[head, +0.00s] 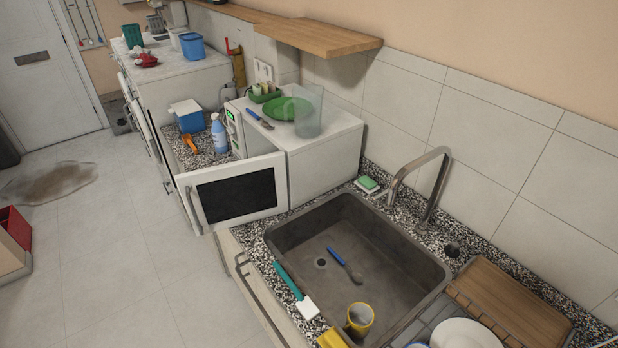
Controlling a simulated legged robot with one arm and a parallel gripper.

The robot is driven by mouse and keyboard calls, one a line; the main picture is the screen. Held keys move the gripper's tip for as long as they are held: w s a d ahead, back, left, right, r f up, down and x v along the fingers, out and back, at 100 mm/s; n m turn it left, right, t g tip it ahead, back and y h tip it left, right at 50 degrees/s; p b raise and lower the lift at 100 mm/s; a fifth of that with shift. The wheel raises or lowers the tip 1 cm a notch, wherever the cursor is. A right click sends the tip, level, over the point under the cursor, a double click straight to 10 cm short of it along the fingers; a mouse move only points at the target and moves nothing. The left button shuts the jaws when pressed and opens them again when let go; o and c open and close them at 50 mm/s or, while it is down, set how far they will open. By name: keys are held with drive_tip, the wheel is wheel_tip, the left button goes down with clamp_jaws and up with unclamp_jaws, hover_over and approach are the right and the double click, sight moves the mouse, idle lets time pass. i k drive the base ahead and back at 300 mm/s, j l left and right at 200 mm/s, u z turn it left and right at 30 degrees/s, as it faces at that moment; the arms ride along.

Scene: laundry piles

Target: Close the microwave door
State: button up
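A white microwave (325,155) stands on the speckled counter left of the sink, against the tiled wall. Its door (236,193) with a dark window stands wide open, swung out over the front edge of the counter. The door's free edge with the pale handle (194,211) points left. A control panel (233,130) with a green display shows at the far side of the microwave front. The inside of the microwave is hidden behind the door. My gripper is not in view.
A spray-type blue bottle (219,134), an orange utensil (190,143) and a blue box (188,118) stand behind the door. A green plate (285,108) and clear container (307,112) sit on the microwave. The sink (330,275) lies right. The floor (130,260) left is mostly clear.

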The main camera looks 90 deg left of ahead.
sight(215, 198)
drive_tip(key=u, duration=3.55)
